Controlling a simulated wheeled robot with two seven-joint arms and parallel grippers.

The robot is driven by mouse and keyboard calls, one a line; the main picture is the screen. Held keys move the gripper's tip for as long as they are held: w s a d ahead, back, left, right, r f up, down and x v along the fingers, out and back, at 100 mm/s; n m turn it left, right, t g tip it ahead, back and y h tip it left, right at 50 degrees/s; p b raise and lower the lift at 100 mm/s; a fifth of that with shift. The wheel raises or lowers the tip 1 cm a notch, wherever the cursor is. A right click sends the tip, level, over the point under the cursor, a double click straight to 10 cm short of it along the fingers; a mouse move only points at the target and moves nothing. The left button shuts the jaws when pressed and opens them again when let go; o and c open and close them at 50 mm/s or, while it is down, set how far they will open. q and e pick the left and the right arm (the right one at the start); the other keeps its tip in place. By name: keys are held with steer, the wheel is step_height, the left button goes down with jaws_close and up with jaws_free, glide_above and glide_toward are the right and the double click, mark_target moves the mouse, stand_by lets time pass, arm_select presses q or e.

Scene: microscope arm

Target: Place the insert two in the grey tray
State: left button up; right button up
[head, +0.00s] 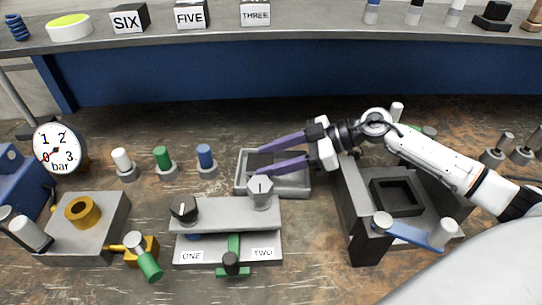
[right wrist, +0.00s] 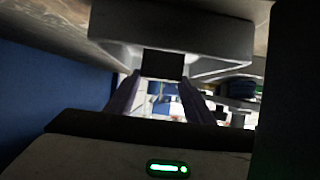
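The grey tray (head: 308,184) is a shallow open box in the middle of the bench. My right gripper (head: 254,161) reaches over it from the right with its two purple fingers spread apart. A dark piece (head: 262,159) shows inside the tray between the fingers. The right wrist view shows a dark square piece (right wrist: 162,65) between the fingertips, against the grey tray (right wrist: 215,38). It carries no readable label, so I cannot confirm that it is insert two. A plate labelled TWO (head: 264,253) lies in front of the tray. My left gripper is not in view.
A grey two-knob fixture (head: 225,210) stands just in front of the tray. A dark grey stand with a square black frame (head: 397,196) is at right. White, green and blue pegs (head: 206,160) stand to the left. A raised shelf (head: 300,38) runs along the back.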

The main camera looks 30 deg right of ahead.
steer(key=o, duration=0.3)
steer(key=shift+r, duration=0.1)
steer(key=shift+v, duration=6.05)
